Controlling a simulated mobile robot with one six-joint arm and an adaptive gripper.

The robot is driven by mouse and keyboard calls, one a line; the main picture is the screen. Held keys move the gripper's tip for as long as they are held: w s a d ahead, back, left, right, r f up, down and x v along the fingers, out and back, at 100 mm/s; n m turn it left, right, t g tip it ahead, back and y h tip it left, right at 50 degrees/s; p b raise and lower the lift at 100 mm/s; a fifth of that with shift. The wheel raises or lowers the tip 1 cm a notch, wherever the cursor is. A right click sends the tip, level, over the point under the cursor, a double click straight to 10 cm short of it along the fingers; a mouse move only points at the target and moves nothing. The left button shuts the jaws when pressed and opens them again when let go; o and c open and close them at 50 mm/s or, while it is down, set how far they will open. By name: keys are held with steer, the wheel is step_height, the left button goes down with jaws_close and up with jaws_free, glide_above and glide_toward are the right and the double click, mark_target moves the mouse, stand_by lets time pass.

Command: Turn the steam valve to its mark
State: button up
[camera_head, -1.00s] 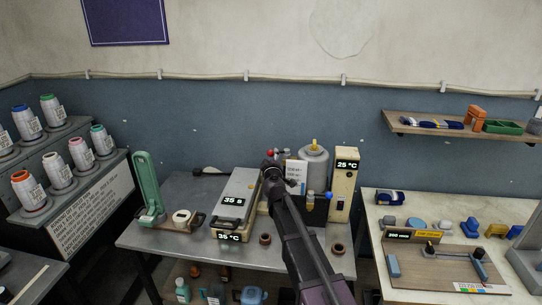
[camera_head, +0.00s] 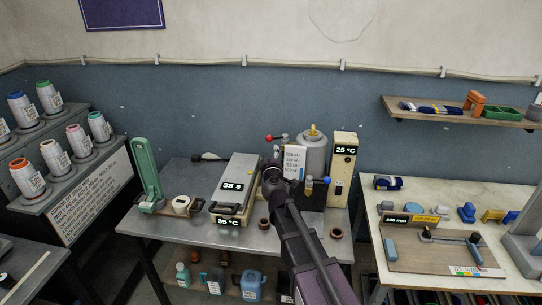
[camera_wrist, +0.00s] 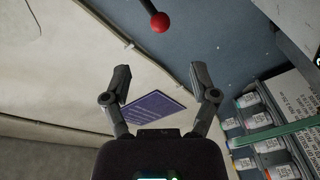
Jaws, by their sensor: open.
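A steam unit with a grey tank (camera_head: 313,155) stands at the back of the metal bench. A lever with a red ball knob (camera_head: 268,138) sticks out at its upper left, and a blue knob (camera_head: 327,181) is at its lower right. I cannot tell which is the steam valve, and I make out no mark. My gripper shows in the wrist view (camera_wrist: 160,75), open and empty. The red ball (camera_wrist: 159,20) hangs on a dark rod beyond the fingertips, apart from them. In the head view my arm's end covers part of the unit's front left.
A press with a "35 s" display (camera_head: 232,186) lies left of the unit. A cream box reading 25 °C (camera_head: 343,165) stands right of it. A white card (camera_head: 294,160) is close by my arm. Brown rings (camera_head: 336,233) lie near the bench's front edge. A second table (camera_head: 440,180) is right.

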steer(key=shift+d, duration=0.25)
steer(key=c, duration=0.7)
steer(key=d+m+h, duration=0.2)
steer(key=d, duration=0.1)
steer(key=d+f, duration=0.1)
steer(key=shift+s+d+m+h, duration=0.3)
steer(key=shift+d+m+h, duration=0.05)
steer(key=shift+m+h, duration=0.05)
jaws_close()
steer(key=s+d+f+m+g+h, duration=0.3)
steer(key=s+d+f+m+g, duration=0.15)
steer(key=d, duration=0.35)
steer(key=s+d+f+m+g+h, duration=0.2)
steer(key=s+d+f+m+g, duration=0.25)
steer(key=d, duration=0.45)
steer(key=s+f+g+y, duration=0.2)
steer(key=s+f+g, duration=0.2)
steer(key=s, duration=0.5)
steer(key=s+f+g+y, duration=0.3)
steer(key=s+f+g, duration=0.1)
steer(key=s, duration=0.5)
steer(key=shift+s+d+f+m+g+y, duration=0.3)
steer(key=shift+s+m+g, duration=0.1)
